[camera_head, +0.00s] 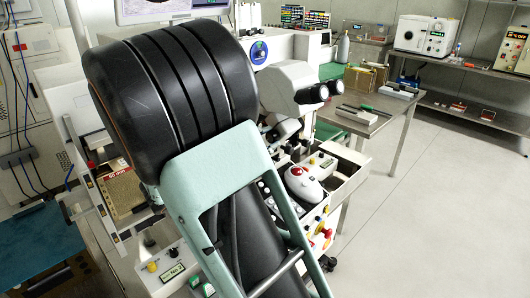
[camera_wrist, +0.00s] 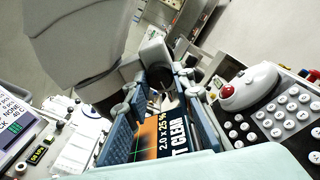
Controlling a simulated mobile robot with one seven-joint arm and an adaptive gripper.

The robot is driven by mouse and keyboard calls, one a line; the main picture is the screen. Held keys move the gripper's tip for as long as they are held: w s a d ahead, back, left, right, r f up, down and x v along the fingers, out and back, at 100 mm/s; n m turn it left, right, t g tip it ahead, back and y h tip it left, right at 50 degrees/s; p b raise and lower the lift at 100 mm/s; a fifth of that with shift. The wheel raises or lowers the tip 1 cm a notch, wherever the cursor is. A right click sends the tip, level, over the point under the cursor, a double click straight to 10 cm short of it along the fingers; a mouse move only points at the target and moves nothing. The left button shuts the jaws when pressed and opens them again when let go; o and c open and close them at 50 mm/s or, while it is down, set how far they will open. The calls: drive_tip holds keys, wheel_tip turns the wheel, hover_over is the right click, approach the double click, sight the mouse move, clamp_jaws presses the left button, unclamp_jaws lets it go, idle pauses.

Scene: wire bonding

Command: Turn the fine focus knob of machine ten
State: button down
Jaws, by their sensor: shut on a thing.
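Machine ten's grey microscope head (camera_head: 290,82) with dark eyepieces (camera_head: 312,93) stands right of my arm in the head view. Its grey body (camera_wrist: 85,45) fills the upper left of the wrist view. My gripper (camera_wrist: 165,92) has its two blue-grey fingers pointing forward below this body. They are closed on a small part at the microscope, which I take as the fine focus knob; the fingers and the dark area between them mostly hide it. In the head view my arm hides the gripper and knob. No number ten is readable.
An orange and black printed label or box (camera_wrist: 160,135) shows between the fingers. A control panel with a red trackball (camera_wrist: 226,91) and keypad (camera_wrist: 285,115) lies close right. A small-knobbed panel (camera_wrist: 65,140) lies left. A bench (camera_head: 395,122) stands right; open floor (camera_head: 440,200) lies beyond.

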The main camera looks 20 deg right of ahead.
drive_tip(key=m+b, duration=0.1)
drive_tip(key=b, duration=0.1)
drive_tip(key=m+b, duration=0.2)
drive_tip(key=shift+f+m, duration=0.3)
drive_tip(key=m+b, duration=0.2)
drive_tip(key=shift+r+b, duration=0.2)
drive_tip(key=shift+b, duration=0.2)
drive_tip(key=shift+r, duration=0.1)
drive_tip(key=c, duration=1.9)
unclamp_jaws()
drive_tip(key=shift+c, duration=0.2)
drive_tip(key=v, duration=1.2)
drive_tip(key=shift+r, duration=0.1)
